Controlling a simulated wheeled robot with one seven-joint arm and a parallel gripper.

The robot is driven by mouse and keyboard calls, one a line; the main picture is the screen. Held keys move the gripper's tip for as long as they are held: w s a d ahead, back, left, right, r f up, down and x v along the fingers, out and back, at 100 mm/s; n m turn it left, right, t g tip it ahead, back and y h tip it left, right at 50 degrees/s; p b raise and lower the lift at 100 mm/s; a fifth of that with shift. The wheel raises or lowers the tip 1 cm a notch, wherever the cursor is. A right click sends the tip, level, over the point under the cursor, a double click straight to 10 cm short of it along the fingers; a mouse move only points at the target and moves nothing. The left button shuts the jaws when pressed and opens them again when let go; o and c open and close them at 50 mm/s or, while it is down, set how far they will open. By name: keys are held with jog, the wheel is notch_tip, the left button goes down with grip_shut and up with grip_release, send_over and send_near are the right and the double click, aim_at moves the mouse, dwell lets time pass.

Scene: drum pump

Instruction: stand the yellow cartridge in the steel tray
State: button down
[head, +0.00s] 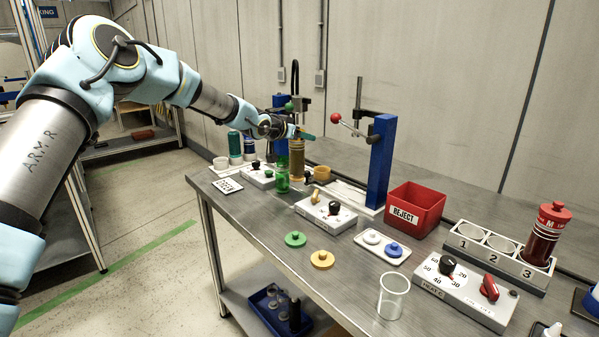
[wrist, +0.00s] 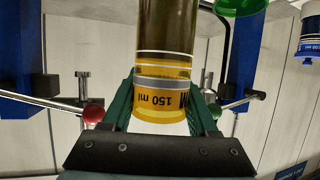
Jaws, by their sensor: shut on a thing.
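The yellow cartridge (head: 297,160) is upright at the far end of the bench, beside a blue press stand. My gripper (head: 303,134) is at its upper end. In the wrist view, the cartridge (wrist: 162,97) is between the two green fingers of my gripper (wrist: 160,105), which are shut on its yellow band marked 150 ml. I cannot tell whether its lower end touches anything. A grey tray-like rack (head: 505,262) with sockets numbered 1, 2 and 3 is at the right; a red cartridge (head: 543,238) stands in socket 3. I cannot tell whether this rack is the steel tray.
A green bottle (head: 282,176) is close left of the held cartridge. The nearer blue press stand (head: 381,165) and red reject bin (head: 415,208) are between it and the rack. A clear beaker (head: 393,296) and dial boxes (head: 466,288) are in front. Bare bench shows near the front edge.

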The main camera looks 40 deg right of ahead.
aim_at(300, 157)
notch_tip(300, 157, down, 7)
jog(key=p, duration=0.1)
dwell(0.3)
jog(key=shift+f, duration=0.1)
jog(key=shift+f, duration=0.1)
jog(key=shift+c, duration=0.9)
grip_release()
jog(key=shift+a+r, duration=0.2)
jog(key=shift+a, duration=0.05)
jog(key=b+v, duration=0.3)
jog(key=v, duration=0.8)
jog(key=shift+a, duration=0.25)
